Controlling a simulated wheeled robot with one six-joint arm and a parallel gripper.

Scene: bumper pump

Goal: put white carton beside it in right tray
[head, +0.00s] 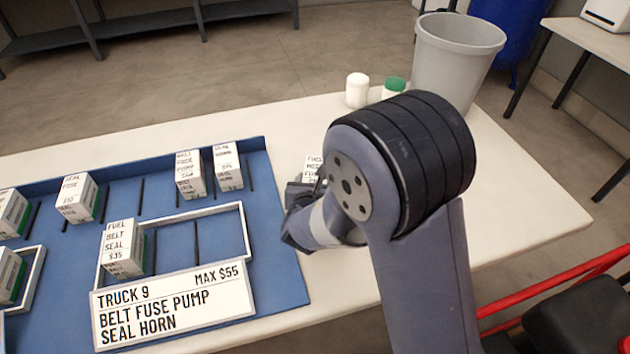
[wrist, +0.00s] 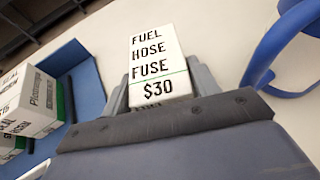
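The white carton (wrist: 158,55) reads FUEL HOSE FUSE $30 in the wrist view. My gripper (wrist: 158,82) has a finger on each side of it, with no clear gap. In the head view the carton (head: 313,165) shows only in part behind my arm, on or just above the cream table right of the blue mat; I cannot tell which. My gripper (head: 300,205) is partly hidden there. The right tray (head: 245,228) is grey-rimmed, with dividers and a TRUCK 9 sign (head: 172,305). A FUEL BELT SEAL $15 carton (head: 122,248) stands in its left slot; the slots to its right are empty.
Several cartons (head: 190,174) stand along the back of the blue mat (head: 275,275). Another tray (head: 30,280) is at the left. A white jar (head: 357,90), a green-lidded jar (head: 392,87) and a grey bin (head: 455,60) are at the back. A blue loop (wrist: 280,50) lies right of the carton.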

